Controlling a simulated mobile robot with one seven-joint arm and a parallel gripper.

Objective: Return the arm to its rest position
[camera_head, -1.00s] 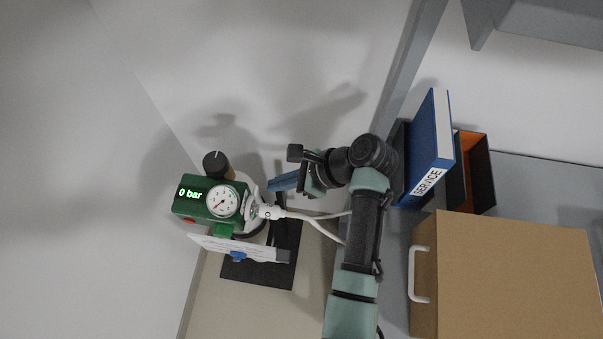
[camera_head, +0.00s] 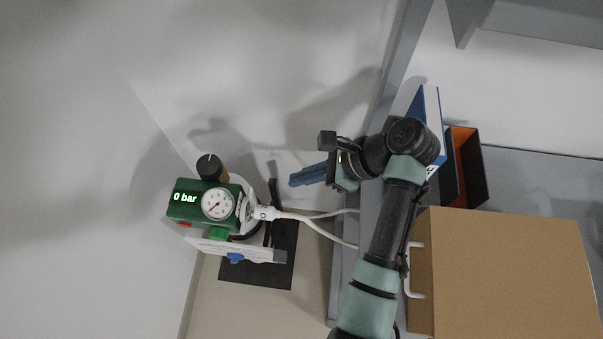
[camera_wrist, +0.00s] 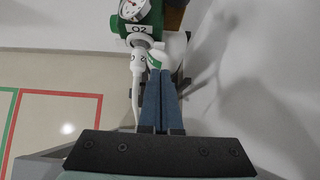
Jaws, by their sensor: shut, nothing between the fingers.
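My gripper (camera_head: 294,182) is in the middle of the head view, its blue fingers pointing left. The fingers are together and empty, and they also show in the wrist view (camera_wrist: 159,74). My arm reaches up from the bottom of the head view. The green regulator (camera_head: 203,202) with a round gauge and a "0 bar" display stands left of my gripper, with a visible gap between them.
A cardboard-brown box (camera_head: 510,275) with a white handle stands on the grey surface at lower right, close to my arm. A blue binder (camera_head: 430,110) and an orange-black holder (camera_head: 468,165) stand behind my wrist. A grey shelf (camera_head: 530,25) overhangs at upper right.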

